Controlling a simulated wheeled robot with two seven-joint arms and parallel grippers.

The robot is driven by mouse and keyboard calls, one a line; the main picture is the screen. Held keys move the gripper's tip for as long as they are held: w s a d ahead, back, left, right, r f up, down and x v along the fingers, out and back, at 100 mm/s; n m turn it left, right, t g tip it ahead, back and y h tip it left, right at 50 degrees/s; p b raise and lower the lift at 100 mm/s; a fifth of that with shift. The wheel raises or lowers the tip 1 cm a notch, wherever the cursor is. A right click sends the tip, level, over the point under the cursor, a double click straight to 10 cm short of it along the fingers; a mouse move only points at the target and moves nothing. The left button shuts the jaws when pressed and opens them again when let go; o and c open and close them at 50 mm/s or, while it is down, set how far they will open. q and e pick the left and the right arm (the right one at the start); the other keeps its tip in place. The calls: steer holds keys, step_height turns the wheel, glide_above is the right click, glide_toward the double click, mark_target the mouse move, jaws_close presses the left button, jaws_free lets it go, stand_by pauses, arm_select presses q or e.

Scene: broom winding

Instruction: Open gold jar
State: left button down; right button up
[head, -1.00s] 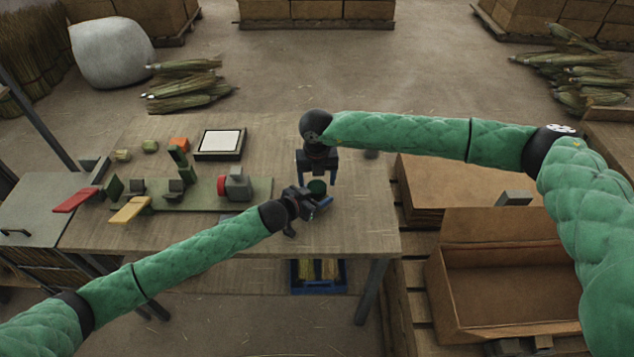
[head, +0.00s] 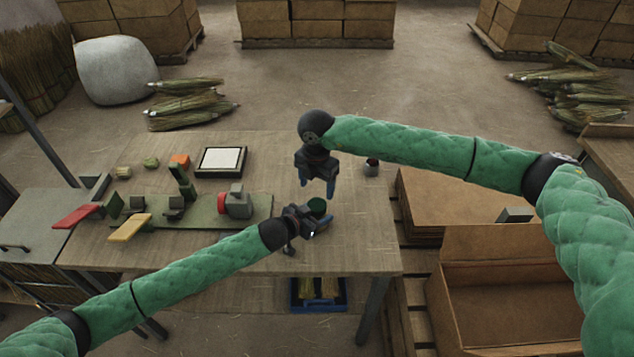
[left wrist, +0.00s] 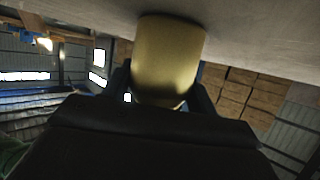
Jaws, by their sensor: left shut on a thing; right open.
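The gold jar (left wrist: 168,55) fills the upper middle of the left wrist view, between the two fingers of my left gripper. In the head view its round green top (head: 318,205) shows near the table's right part, and its body is mostly hidden. My left gripper (head: 320,224) is shut on the jar from the front left. My right gripper (head: 317,188) points down just above and behind the green top. Its blue-tipped fingers are apart with nothing visible between them.
A small jar with a dark top (head: 371,168) stands at the table's back right. A green fixture board (head: 205,222) with a red knob, levers and blocks lies to the left. A framed white pad (head: 221,161) lies behind it. An open cardboard box (head: 510,281) is at the right.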

mark_target(317, 204)
steer(key=shift+d+r+m, duration=0.1)
steer(key=shift+r+m, duration=0.2)
steer(key=shift+m, duration=0.7)
steer(key=shift+f, duration=3.95)
steer(key=c, duration=1)
steer(key=n, duration=1)
